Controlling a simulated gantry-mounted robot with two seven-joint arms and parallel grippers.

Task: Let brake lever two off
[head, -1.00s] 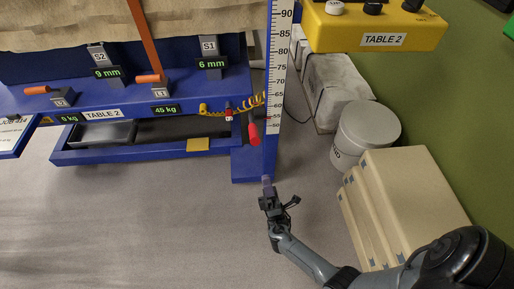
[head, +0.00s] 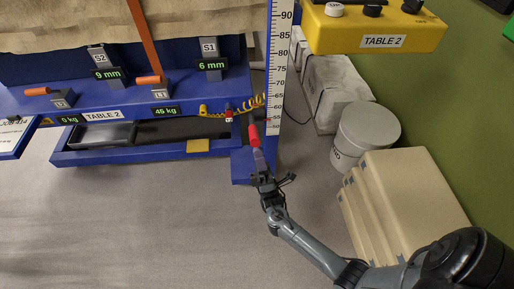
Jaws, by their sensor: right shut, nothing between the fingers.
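A red lever handle (head: 253,134) hangs at the right front corner of the blue table marked TABLE 2, just left of the white height scale. It slants slightly, with its lower end toward me. My right gripper (head: 259,161) is shut and empty. Its fingertips are right at the lower end of the red handle; I cannot tell whether they touch it. No number is readable on this lever. My left gripper is not in view.
The blue table (head: 205,101) carries orange-handled clamps and small displays. A yellow coiled cable (head: 216,112) runs beside the lever. A white bucket (head: 366,135) and beige boxes (head: 415,195) stand at the right. A yellow control box (head: 375,28) is above. Floor at lower left is clear.

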